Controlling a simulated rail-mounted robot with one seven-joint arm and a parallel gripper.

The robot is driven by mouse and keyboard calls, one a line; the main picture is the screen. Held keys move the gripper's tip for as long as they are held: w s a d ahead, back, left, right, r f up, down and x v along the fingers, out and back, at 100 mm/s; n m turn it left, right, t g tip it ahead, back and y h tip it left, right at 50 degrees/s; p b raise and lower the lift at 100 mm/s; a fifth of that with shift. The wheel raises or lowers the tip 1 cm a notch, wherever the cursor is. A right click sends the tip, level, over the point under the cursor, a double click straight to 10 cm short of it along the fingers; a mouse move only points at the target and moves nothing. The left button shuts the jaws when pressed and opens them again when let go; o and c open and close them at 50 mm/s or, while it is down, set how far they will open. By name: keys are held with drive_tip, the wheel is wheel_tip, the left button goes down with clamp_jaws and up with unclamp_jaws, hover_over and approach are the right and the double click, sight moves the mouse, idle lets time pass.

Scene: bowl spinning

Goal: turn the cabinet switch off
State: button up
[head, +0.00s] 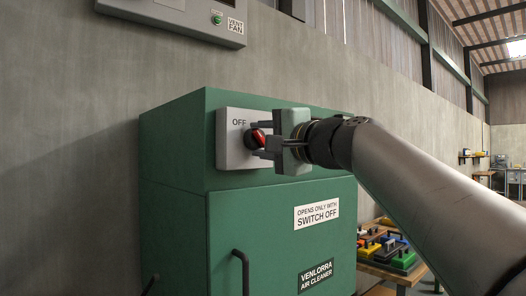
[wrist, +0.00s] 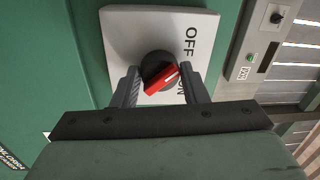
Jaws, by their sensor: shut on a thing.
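The green cabinet (head: 170,180) has a light switch plate (head: 228,150) on its upper front. The switch knob (head: 257,138) is black with a red handle, which also shows in the wrist view (wrist: 158,80). The white mark on the handle points between the OFF label and the partly hidden ON label. My gripper (head: 264,140) is shut on the knob. In the wrist view its fingers (wrist: 160,73) stand on either side of the red handle. The cabinet door (head: 260,220) looks closed; a sign on it reads "opens only with switch off".
A grey vent fan box (head: 190,20) with a green button hangs on the wall above left. The door has a black handle (head: 241,270). A table with colourful objects (head: 390,250) stands right of the cabinet, partly behind my arm.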

drive_tip(key=shift+w+f+n+b, duration=0.15)
drive_tip(key=shift+n+b, duration=0.15)
drive_tip(key=shift+n, duration=0.2)
drive_tip(key=o, duration=0.9)
drive_tip(key=shift+o, duration=0.2)
